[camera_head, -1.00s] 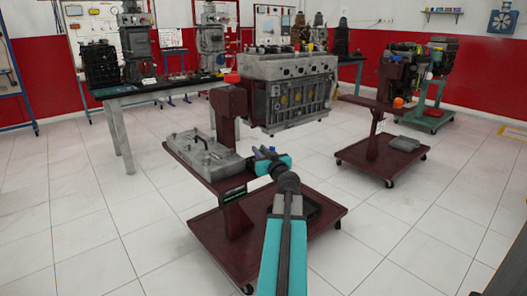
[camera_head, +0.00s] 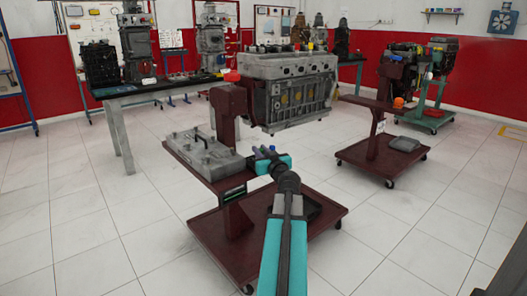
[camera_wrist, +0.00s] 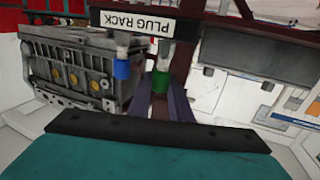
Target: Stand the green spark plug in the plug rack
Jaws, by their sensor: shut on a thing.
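The green spark plug (camera_wrist: 160,82) shows in the wrist view between the two purple-grey fingers of my gripper (camera_wrist: 161,92), which is shut on it. A pale part of the plug shows just beyond the green. The plug rack (camera_wrist: 135,22) shows by its white label, upside down, at the top of the wrist view. A blue plug (camera_wrist: 122,68) is beside the green one, to the left, close to the rack. In the head view my gripper (camera_head: 261,156) is by the front end of the red stand's shelf; the green plug cannot be made out there. Whether the plug touches the rack is unclear.
A grey engine block (camera_head: 290,90) is mounted on the red stand behind my gripper. A grey metal cover (camera_head: 203,152) lies on the shelf to the left. A second red cart (camera_head: 380,158) stands at the right. Tiled floor around the stands is clear.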

